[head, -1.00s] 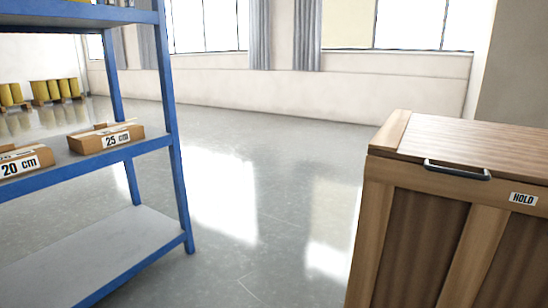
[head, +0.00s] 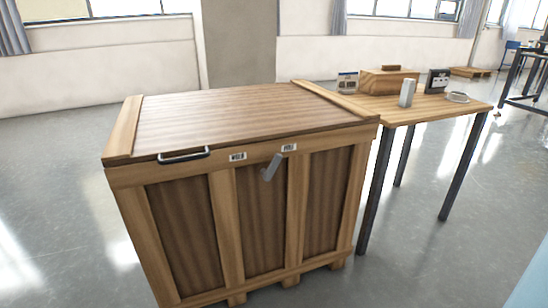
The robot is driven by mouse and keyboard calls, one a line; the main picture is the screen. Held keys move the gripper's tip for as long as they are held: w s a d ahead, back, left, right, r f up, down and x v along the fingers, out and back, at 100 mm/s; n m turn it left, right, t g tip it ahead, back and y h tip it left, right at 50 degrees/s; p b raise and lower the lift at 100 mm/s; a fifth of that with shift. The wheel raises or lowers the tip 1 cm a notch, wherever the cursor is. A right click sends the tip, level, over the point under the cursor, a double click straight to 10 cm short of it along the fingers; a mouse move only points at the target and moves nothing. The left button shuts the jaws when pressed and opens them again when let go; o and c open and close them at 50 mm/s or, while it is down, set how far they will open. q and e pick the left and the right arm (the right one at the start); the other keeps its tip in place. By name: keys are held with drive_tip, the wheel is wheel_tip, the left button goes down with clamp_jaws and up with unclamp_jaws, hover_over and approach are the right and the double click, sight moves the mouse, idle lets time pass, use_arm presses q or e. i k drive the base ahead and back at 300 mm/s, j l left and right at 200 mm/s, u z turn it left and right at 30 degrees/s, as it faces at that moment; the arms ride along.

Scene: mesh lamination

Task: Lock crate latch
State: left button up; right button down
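A large wooden crate (head: 230,190) with its lid (head: 230,118) down stands in the middle of the head view. A dark handle (head: 184,156) sits at the front left edge of the lid. A grey metal latch lever (head: 271,168) is on the crate's upper front, right of centre, and it is tilted. Neither of my grippers shows in the head view.
A wooden table (head: 440,108) with dark legs stands right behind the crate, holding a box (head: 388,81), a pale upright block (head: 407,93), a dark sign (head: 437,81) and a small round dish (head: 457,97). Shiny floor is free at the left and front right.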

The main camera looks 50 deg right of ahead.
sight(267, 174)
drive_tip(key=k+z, duration=0.1)
drive_tip(key=z, duration=1.35)
